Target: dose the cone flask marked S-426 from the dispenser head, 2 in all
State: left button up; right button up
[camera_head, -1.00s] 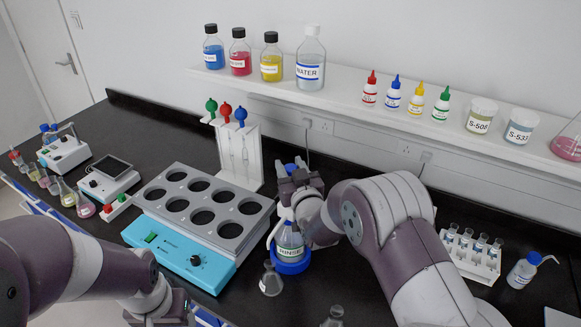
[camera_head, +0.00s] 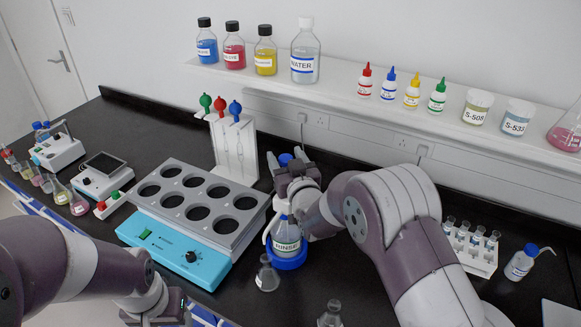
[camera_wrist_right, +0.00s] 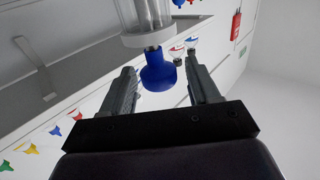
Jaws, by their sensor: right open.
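The dispenser is a clear bottle labelled RINSE (camera_head: 287,236) with a blue base, standing right of the heating block. Its blue head (camera_head: 286,159) shows between the fingers of my right gripper (camera_head: 287,163). In the right wrist view, the blue head (camera_wrist_right: 158,75) lies between the two open fingers of the right gripper (camera_wrist_right: 164,88), with gaps at both sides. A small clear cone flask (camera_head: 267,276) stands on the bench at the dispenser's front left; its marking cannot be read. My left gripper (camera_head: 165,312) is at the bottom edge, partly cut off, its fingers unclear.
The blue heating block (camera_head: 170,253) with empty wells stands left of the dispenser. A pipette stand (camera_head: 235,150) is behind it. Another clear glass vessel (camera_head: 330,315) is at the front edge. A tube rack (camera_head: 472,250) and a wash bottle (camera_head: 522,264) stand at right.

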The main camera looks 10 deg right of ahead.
jog(key=s+d+b, duration=0.2)
jog(key=s+b, duration=0.2)
jog(key=s, duration=0.8)
jog(key=shift+d, duration=0.2)
